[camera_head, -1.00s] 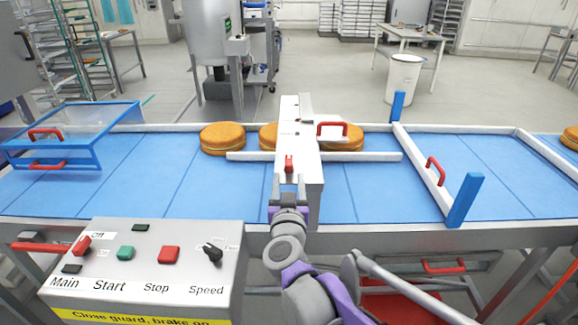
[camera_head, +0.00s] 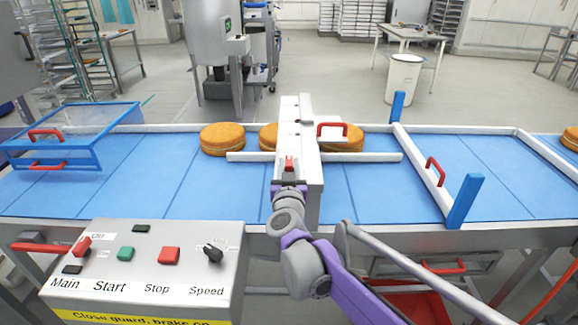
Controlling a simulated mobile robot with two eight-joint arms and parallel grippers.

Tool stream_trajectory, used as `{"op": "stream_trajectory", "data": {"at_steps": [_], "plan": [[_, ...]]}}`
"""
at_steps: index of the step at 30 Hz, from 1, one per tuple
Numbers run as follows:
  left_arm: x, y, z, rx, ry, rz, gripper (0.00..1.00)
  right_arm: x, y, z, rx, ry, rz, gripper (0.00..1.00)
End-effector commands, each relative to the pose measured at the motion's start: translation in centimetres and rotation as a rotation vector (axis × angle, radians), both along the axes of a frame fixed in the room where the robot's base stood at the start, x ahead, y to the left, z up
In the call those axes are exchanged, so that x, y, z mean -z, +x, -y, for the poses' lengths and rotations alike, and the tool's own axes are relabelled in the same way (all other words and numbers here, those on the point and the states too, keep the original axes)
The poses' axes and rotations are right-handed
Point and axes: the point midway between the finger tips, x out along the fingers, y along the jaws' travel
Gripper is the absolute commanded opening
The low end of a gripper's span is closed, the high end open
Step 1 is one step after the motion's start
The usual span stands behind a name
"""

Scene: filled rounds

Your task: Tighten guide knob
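The guide knob looks to be the small red piece (camera_head: 289,163) on the near end of the white crossbar (camera_head: 297,112). The crossbar stands over the blue belt (camera_head: 366,192) and joins a white guide rail (camera_head: 366,157). My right gripper (camera_head: 289,174) is at the red piece, its fingertips close around or against it. The gripper is seen from behind and small, so I cannot tell whether the fingers touch or grip the piece. My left gripper is not in view.
Filled rounds (camera_head: 222,139) sit on the belt behind the guide rail. A control box (camera_head: 150,265) with switches stands at the front left. A clear-topped blue guard (camera_head: 75,135) is at the left. A white gate (camera_head: 421,167) with blue posts crosses the belt at the right.

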Motion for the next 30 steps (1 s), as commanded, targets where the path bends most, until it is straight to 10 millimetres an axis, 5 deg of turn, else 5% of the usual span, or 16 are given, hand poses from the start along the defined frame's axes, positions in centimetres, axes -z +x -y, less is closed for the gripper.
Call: {"op": "stream_trajectory", "data": {"at_steps": [3, 17, 30], "plan": [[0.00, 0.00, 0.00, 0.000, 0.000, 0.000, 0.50, 0.00, -0.01, 0.01, 0.000, 0.000, 0.000, 0.00], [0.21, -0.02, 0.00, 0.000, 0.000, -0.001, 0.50, 0.04, -0.03, -0.13, 0.057, 0.001, 0.000, 0.00], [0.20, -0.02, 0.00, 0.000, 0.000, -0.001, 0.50, 0.02, 0.03, -0.26, 0.401, 0.001, -0.001, 0.00]]}}
